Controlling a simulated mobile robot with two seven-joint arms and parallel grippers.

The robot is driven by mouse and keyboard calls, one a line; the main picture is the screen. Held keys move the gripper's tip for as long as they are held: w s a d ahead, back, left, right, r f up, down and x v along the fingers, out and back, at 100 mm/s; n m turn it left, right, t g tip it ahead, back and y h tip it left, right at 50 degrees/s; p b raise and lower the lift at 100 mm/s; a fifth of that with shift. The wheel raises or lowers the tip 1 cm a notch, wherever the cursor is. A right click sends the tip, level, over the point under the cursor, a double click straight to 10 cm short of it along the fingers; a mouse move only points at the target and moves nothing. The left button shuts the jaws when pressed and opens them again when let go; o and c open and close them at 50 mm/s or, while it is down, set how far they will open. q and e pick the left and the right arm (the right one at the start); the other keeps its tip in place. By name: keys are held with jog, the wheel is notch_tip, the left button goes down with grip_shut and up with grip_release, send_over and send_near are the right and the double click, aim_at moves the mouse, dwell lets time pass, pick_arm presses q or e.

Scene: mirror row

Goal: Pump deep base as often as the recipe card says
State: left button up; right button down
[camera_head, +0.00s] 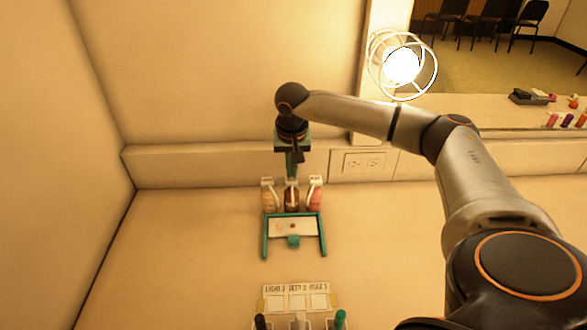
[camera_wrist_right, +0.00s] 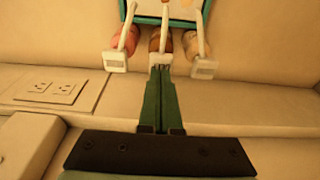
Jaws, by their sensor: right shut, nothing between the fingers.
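Three pump bottles stand in a row by the back wall: a tan one (camera_head: 268,200), a brown one (camera_head: 291,201), which looks like the deep base, and a pink one (camera_head: 316,199). The wrist view shows the brown bottle (camera_wrist_right: 163,42) in the middle. My right gripper (camera_head: 291,176) points down, shut and empty, right over the brown bottle's pump head. Its green fingertips (camera_wrist_right: 160,70) hide part of that head; I cannot tell if they touch it. The recipe card (camera_head: 296,288) lies in front; its lettering is too small to read surely. My left gripper is out of view.
A white palette (camera_head: 305,228) with small tan and brown dabs sits in a teal frame (camera_head: 265,240) before the bottles. Several dark, pale and green-topped items (camera_head: 341,318) stand at the bottom edge. A lit caged bulb (camera_head: 401,66) is at upper right. The counter's left side is clear.

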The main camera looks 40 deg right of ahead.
jog(key=shift+f+b, duration=0.55)
jog(key=shift+f, duration=0.5)
jog(key=shift+r+p, duration=1.15)
jog(key=shift+r, duration=0.25)
jog(key=shift+r, duration=0.1)
notch_tip(320, 180, up, 6)
jog(key=p, duration=0.5)
jog(key=shift+s, duration=0.1)
